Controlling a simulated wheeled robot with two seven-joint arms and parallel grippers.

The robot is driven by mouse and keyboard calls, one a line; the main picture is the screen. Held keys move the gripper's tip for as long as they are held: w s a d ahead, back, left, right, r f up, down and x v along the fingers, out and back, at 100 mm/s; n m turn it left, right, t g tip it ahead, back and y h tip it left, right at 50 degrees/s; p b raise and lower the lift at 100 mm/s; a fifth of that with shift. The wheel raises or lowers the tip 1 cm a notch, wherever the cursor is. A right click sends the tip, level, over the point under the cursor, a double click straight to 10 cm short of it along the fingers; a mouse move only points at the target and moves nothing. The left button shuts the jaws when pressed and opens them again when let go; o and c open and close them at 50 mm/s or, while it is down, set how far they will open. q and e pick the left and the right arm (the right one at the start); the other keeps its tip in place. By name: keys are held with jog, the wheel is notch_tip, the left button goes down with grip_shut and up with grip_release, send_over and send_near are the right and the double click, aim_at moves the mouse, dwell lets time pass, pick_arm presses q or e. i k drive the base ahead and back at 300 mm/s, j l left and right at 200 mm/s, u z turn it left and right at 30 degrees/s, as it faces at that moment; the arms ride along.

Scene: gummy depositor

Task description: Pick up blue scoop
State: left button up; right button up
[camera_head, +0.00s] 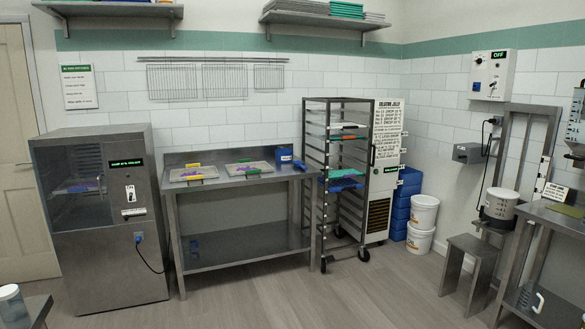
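A blue item (286,156) with a pale label stands at the back right of the steel table in the middle. A smaller blue piece (300,165) sits at its right side; I cannot tell whether this is the scoop or its handle. Neither of my grippers shows in the head view.
The steel table (240,259) holds two trays with coloured pieces. A steel cabinet (100,283) stands left, a wheeled rack (308,180) right of the table. White buckets (424,212) and stacked blue crates (402,205) are beyond. The floor (300,295) in front is clear.

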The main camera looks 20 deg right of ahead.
aim_at(301, 166)
jog(key=i+j, duration=0.15)
jog(key=i, duration=1.05)
jog(key=i+j+u, duration=0.1)
jog(key=i, duration=1.05)
jog(key=j, duration=0.1)
